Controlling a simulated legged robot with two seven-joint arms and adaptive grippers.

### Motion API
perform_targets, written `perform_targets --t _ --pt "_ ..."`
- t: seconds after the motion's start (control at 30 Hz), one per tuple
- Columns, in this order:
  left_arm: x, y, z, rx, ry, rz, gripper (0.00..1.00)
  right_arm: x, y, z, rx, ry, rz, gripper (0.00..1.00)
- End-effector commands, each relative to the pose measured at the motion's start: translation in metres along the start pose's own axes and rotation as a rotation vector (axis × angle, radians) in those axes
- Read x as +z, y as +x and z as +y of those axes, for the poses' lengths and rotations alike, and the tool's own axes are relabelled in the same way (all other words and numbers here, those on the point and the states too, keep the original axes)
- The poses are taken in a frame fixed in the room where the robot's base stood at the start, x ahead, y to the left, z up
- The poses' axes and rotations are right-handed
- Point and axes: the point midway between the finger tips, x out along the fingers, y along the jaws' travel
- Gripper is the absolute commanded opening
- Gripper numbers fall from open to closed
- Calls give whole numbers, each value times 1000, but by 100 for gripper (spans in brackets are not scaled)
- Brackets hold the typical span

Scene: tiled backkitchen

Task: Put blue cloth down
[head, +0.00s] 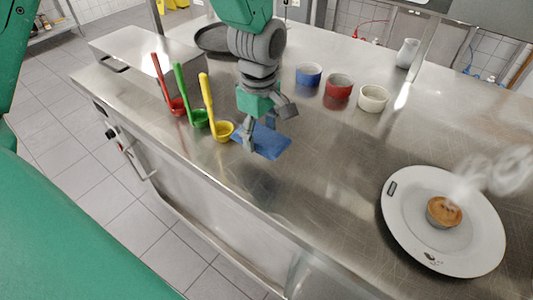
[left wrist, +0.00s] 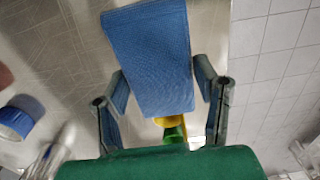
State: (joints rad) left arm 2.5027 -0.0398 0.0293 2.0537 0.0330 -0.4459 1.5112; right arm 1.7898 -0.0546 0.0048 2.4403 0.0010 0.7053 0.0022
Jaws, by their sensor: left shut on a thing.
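A flat blue cloth (head: 268,143) is at the steel counter, just right of the yellow ladle, in the head view. My left gripper (head: 264,128) comes down on it from above and is shut on it. In the left wrist view the cloth (left wrist: 150,60) runs between the two fingers (left wrist: 165,100) and fills the middle of the picture. I cannot tell whether the cloth touches the counter. My right gripper is not in view.
Red (head: 177,105), green (head: 199,117) and yellow (head: 223,131) ladles stand left of the cloth. A white plate (head: 398,228) with a steaming cup is at right. Counter between cloth and plate is clear.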

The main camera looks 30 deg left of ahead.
Motion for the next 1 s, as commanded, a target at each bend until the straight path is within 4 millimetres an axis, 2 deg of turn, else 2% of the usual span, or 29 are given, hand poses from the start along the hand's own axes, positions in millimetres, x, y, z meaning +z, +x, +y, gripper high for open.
perform_targets --t 0.03,0.13,0.37,0.57,0.9,0.93,0.97,1.0 --pt "0 12 -2 -5 -1 -2 32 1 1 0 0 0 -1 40" --pt "0 29 -1 -4 0 -1 32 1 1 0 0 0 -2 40" --pt "0 48 1 -5 -1 -1 32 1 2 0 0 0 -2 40" --pt "0 76 0 -4 0 -1 32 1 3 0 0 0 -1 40" --pt "0 80 1 -2 0 0 32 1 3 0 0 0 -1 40" --pt "0 80 1 -2 0 0 62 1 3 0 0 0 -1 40" --pt "0 80 1 -2 0 0 73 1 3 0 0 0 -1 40" --pt "0 79 1 -2 0 0 76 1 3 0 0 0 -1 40"
